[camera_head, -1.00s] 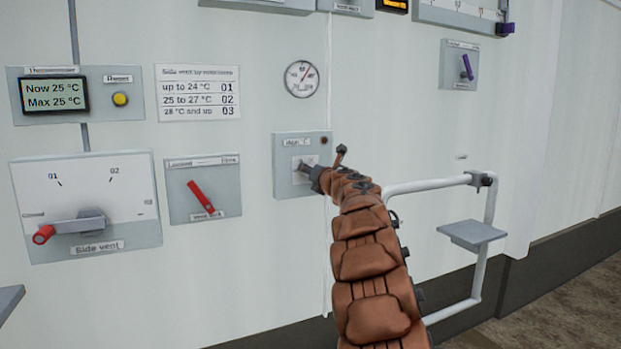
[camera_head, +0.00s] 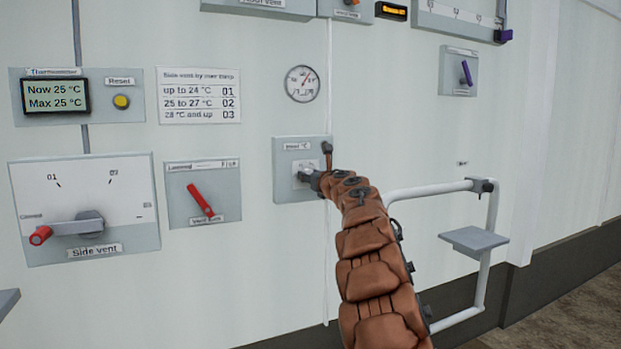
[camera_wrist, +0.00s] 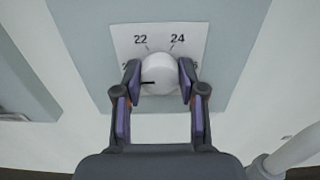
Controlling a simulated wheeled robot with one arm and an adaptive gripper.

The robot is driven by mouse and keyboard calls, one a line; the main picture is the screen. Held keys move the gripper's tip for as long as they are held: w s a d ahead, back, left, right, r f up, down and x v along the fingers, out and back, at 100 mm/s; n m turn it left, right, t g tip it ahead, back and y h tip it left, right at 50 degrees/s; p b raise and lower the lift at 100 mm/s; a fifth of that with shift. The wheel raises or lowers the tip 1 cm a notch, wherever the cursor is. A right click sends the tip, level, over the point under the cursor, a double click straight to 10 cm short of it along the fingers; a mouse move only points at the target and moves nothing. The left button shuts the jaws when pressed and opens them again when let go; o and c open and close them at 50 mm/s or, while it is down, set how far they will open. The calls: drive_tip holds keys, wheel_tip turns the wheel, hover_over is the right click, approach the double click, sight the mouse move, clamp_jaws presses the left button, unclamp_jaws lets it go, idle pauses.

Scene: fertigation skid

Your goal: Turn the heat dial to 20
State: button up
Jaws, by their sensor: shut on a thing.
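The heat dial (camera_wrist: 160,74) is a round white knob on a white scale plate, with a black pointer mark directed left. The scale reads 22 and 24 above the knob; a partly hidden number starting with 2 is at the left and another is partly covered at the right. My gripper (camera_wrist: 158,80) has one finger on each side of the knob, shut on it. In the head view my gripper (camera_head: 309,176) is at the grey dial panel (camera_head: 285,155), and the knob is mostly hidden there.
A round gauge (camera_head: 302,84) is above the dial panel. A red-levered switch panel (camera_head: 203,193) and the side vent lever (camera_head: 70,228) are to the left. A white pipe rail (camera_head: 430,190) with a small grey shelf (camera_head: 473,240) stands right of my arm.

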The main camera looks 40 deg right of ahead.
idle(0.3)
drive_tip(key=o, duration=1.2)
drive_tip(key=shift+c, duration=0.2)
drive_tip(key=shift+s, duration=0.1)
drive_tip(key=v, duration=1.2)
